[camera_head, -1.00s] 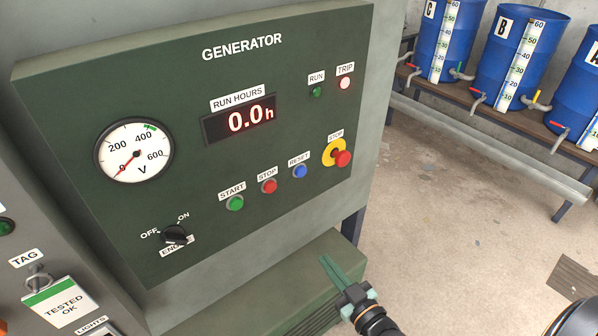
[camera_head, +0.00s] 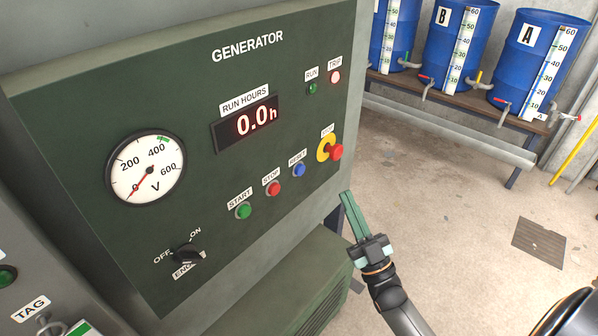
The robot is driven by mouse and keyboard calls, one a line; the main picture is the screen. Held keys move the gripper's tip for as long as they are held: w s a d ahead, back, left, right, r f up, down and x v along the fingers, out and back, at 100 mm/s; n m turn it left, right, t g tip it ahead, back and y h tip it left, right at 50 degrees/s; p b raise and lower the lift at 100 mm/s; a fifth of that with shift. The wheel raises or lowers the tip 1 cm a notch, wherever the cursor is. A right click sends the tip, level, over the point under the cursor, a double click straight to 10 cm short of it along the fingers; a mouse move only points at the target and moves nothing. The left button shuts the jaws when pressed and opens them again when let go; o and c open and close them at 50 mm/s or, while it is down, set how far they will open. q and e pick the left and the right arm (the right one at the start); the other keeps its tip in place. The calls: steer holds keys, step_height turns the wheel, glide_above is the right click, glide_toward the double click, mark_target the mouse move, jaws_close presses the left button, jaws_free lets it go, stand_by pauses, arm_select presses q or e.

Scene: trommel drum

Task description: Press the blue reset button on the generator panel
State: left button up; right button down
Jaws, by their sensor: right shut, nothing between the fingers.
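The blue reset button (camera_head: 299,170) sits on the dark green generator panel (camera_head: 80,95), under its RESET label, between the red stop button (camera_head: 273,188) and the red emergency stop (camera_head: 336,152) on its yellow ring. My right gripper (camera_head: 346,194) is shut and empty, with its green fingers pointing up, to the right of and below the reset button. It is apart from the button and stands near the panel's right edge. My left gripper is not in view.
The panel also carries a green start button (camera_head: 243,211), an engine switch (camera_head: 187,254), a voltmeter (camera_head: 146,168) and a lit TRIP lamp (camera_head: 335,77). A green ledge (camera_head: 270,285) juts out below. Blue barrels (camera_head: 459,45) stand on a rack at the back right.

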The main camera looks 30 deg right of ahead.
mark_target(300, 170)
steer(key=shift+s+r, duration=0.15)
steer(key=shift+r, duration=0.15)
steer(key=w+a+b, duration=0.3)
steer(key=w, duration=0.5)
stand_by(0.5)
steer(key=shift+a, duration=0.1)
steer(key=shift+w, duration=0.15)
stand_by(1.6)
steer(key=shift+w+a+b, duration=0.15)
steer(key=shift+w+b, duration=0.15)
